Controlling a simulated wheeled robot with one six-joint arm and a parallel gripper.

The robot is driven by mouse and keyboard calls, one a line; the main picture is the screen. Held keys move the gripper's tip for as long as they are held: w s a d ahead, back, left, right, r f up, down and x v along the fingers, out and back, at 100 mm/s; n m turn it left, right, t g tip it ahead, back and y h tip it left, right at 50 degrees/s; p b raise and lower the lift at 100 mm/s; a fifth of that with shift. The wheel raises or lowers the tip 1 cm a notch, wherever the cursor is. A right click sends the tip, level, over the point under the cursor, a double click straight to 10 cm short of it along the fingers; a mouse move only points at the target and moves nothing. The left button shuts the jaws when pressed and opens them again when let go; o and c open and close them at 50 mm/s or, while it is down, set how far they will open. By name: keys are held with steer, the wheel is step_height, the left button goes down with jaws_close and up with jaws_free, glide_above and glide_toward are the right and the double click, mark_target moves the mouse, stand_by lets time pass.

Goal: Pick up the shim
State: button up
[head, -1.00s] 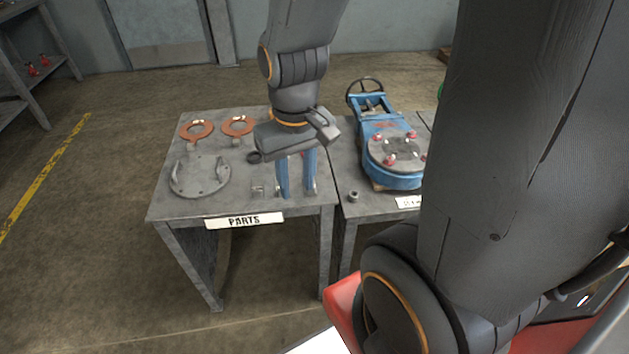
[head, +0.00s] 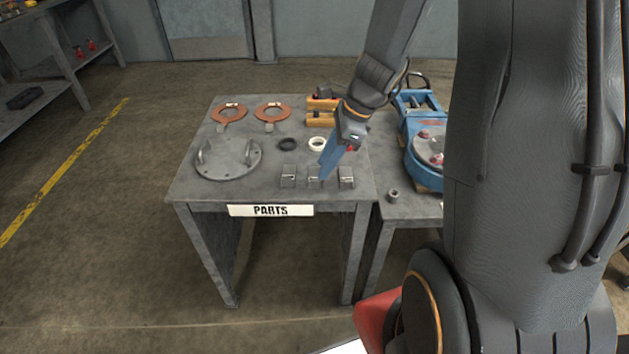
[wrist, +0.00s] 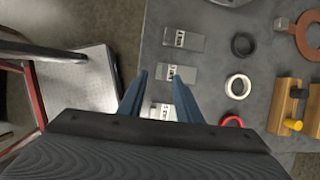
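Three small grey metal pieces with pale labels, which look like shims, lie in a row near the front edge of the parts table: left (head: 288,177), middle (head: 314,183) and right (head: 347,177). The wrist view also shows them, at the top (wrist: 184,40), in the middle (wrist: 177,74) and lower down (wrist: 160,111). The lower one is partly hidden by my gripper. I cannot read the labels. My gripper (head: 323,170) is tilted above the row, its blue fingers over the middle piece in the head view. In the wrist view the fingers (wrist: 160,77) are apart, with nothing gripped.
The parts table (head: 196,188) also holds a round flange (head: 228,161), copper rings (head: 272,112), a black ring (head: 287,144), a white ring (head: 317,144) and orange-yellow blocks (head: 321,104). A blue valve (head: 422,150) stands on the table to the right.

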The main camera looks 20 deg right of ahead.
mark_target(316, 180)
steer(key=x, duration=0.5)
steer(key=shift+c, duration=0.2)
jaws_close()
